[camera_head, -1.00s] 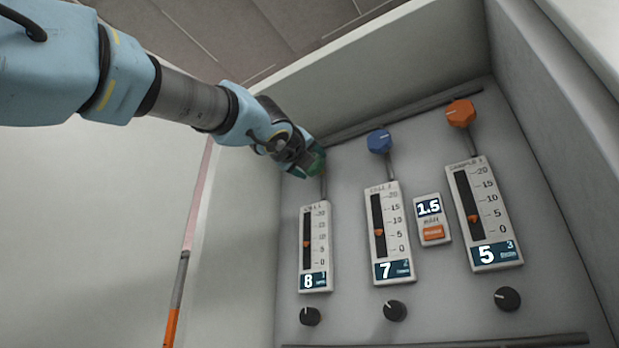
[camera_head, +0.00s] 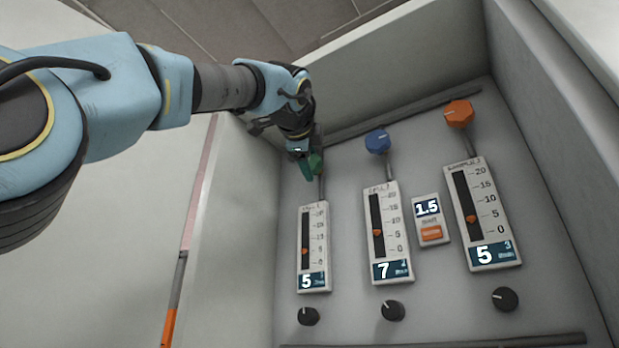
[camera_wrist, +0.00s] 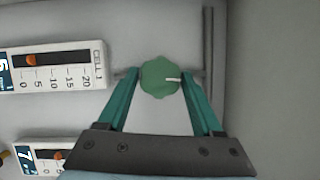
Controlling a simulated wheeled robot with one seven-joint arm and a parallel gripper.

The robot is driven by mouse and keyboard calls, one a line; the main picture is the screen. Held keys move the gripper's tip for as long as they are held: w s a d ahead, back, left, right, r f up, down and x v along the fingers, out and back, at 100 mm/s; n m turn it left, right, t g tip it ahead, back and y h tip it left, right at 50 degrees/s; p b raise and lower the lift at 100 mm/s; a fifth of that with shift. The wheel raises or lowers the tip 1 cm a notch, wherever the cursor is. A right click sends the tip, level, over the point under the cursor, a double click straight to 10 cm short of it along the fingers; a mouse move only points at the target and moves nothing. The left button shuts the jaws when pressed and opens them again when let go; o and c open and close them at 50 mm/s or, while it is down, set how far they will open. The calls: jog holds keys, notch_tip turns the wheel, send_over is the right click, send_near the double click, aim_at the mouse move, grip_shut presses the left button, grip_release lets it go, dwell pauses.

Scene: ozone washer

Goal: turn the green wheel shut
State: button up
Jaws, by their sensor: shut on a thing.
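The green wheel (camera_wrist: 160,78) sits between the two green fingers of my gripper (camera_wrist: 160,82) in the wrist view, its white mark pointing right. My gripper is shut on it, one finger on each side. In the head view the green wheel (camera_head: 316,163) shows partly behind my gripper (camera_head: 309,166), at the top of the leftmost column. The CELL 1 gauge (camera_head: 313,245) below it has an orange pointer low on its scale, and its display reads 5.
A blue wheel (camera_head: 378,141) and an orange wheel (camera_head: 459,113) stand to the right, above gauges reading 7 and 5. A small 1.5 display (camera_head: 428,208) sits between those gauges. Black knobs (camera_head: 393,310) line the bottom. Raised walls (camera_head: 400,70) surround the panel.

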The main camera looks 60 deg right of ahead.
jog(key=shift+n, duration=0.4)
jog(key=o, duration=1.3)
jog(key=shift+o, duration=0.2)
jog(key=b+v, duration=0.4)
jog(key=v, duration=0.6)
jog(key=shift+s+a, duration=0.15)
jog(key=shift+a, duration=0.2)
jog(key=shift+r, duration=0.15)
jog(key=shift+c, duration=0.2)
